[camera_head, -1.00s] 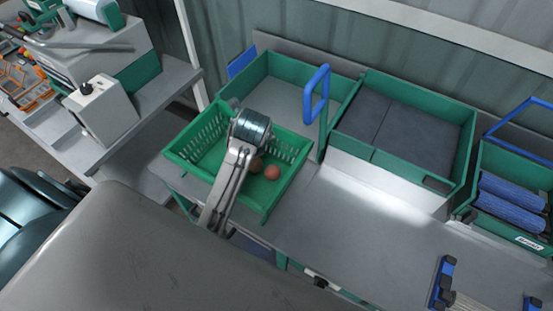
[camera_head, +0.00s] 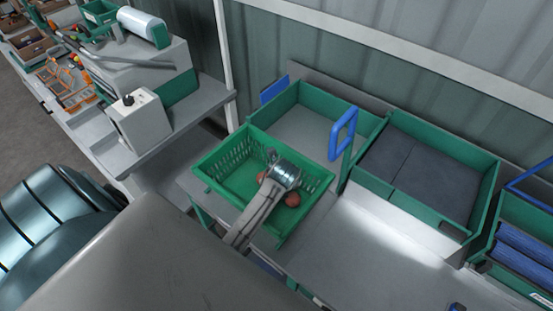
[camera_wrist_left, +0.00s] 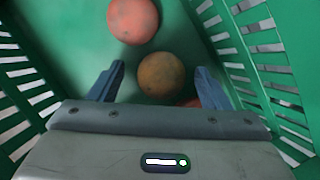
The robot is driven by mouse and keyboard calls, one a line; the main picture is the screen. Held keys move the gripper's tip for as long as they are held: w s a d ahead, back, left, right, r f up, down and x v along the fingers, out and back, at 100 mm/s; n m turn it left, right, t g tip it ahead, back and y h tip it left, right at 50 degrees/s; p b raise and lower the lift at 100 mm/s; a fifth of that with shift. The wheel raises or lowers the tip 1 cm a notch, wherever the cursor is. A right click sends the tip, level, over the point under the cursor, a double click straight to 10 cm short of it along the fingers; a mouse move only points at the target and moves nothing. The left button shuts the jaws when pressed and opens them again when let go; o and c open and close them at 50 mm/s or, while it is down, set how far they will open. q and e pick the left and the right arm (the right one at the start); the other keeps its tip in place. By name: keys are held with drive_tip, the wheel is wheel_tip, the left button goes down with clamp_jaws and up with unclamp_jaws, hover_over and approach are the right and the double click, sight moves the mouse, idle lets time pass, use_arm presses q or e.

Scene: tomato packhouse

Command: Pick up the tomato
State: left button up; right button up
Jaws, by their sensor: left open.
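A brownish-orange tomato (camera_wrist_left: 161,74) lies on the floor of the green crate (camera_head: 222,192), between the two fingers of my left gripper (camera_wrist_left: 160,70) in the left wrist view. The fingers are open, with gaps to the tomato on both sides. A redder tomato (camera_wrist_left: 133,20) lies just beyond it. Part of another reddish tomato (camera_wrist_left: 188,102) shows behind the gripper's edge. In the head view my left gripper reaches down into the crate and hides most of the fruit. A red tomato (camera_head: 292,199) shows beside it there. My right gripper is not in view.
The crate's slotted walls stand close on both sides of my left gripper. Behind it is a green bin (camera_head: 300,120) with a blue handle (camera_head: 343,134). A grey-lined green tray (camera_head: 425,180) stands to the right. The grey tabletop (camera_head: 350,250) at the front is clear.

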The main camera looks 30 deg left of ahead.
use_arm(q)
drive_tip(key=shift+w+a+f, duration=0.1)
drive_tip(key=shift+f, duration=0.2)
drive_tip(key=shift+c, duration=1.1)
drive_tip(key=shift+r, duration=0.1)
drive_tip(key=c, duration=0.6)
